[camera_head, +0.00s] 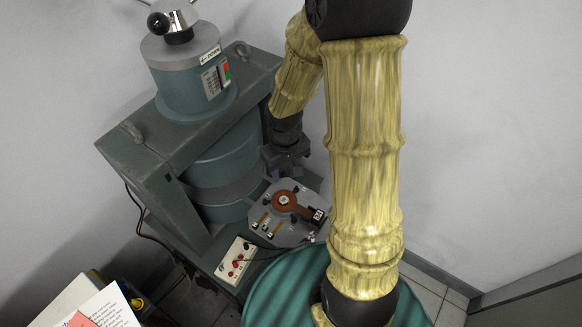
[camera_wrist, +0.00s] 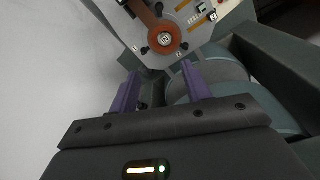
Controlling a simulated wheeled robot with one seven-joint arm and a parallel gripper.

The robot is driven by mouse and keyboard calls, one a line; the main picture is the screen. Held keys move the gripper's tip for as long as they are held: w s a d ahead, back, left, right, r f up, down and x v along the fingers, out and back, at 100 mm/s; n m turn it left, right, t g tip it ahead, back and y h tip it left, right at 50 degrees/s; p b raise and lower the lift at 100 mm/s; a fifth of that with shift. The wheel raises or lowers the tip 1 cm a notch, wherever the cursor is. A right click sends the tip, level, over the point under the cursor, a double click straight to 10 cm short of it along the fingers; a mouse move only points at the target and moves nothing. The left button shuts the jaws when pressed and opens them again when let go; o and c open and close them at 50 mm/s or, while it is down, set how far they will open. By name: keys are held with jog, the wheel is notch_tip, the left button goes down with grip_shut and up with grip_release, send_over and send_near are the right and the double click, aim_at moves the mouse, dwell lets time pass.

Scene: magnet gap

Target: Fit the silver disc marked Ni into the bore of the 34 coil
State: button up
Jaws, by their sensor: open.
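The coil is a copper-brown ring (camera_head: 285,201) with an arm leading to a dark end block marked with a label that looks like 34 (camera_head: 317,214). It lies on a grey plate, and the ring also shows in the wrist view (camera_wrist: 160,38). A pale silver disc with a dark mark (camera_wrist: 165,38) shows at the ring's centre; I cannot tell how deep it sits. My gripper (camera_head: 288,172) is open, behind and above the plate. In the wrist view its purple fingers (camera_wrist: 158,88) are apart with nothing between them, and the coil lies beyond their tips.
The grey plate (camera_head: 293,236) carries brass strips and small fittings. A large green magnet frame (camera_head: 140,150) stands left of the gripper, with a round pole close by. A white box with red and black sockets (camera_head: 235,260) sits in front.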

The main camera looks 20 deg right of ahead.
jog(key=s+r+m+t, duration=0.2)
jog(key=s+r, duration=0.4)
jog(key=r, duration=0.2)
jog(key=shift+s+a+r, duration=0.15)
jog(key=shift+s+r, duration=0.2)
jog(key=shift+r, duration=0.05)
jog(key=shift+r+p, duration=0.7)
jog(key=shift+r, duration=0.05)
dwell(0.4)
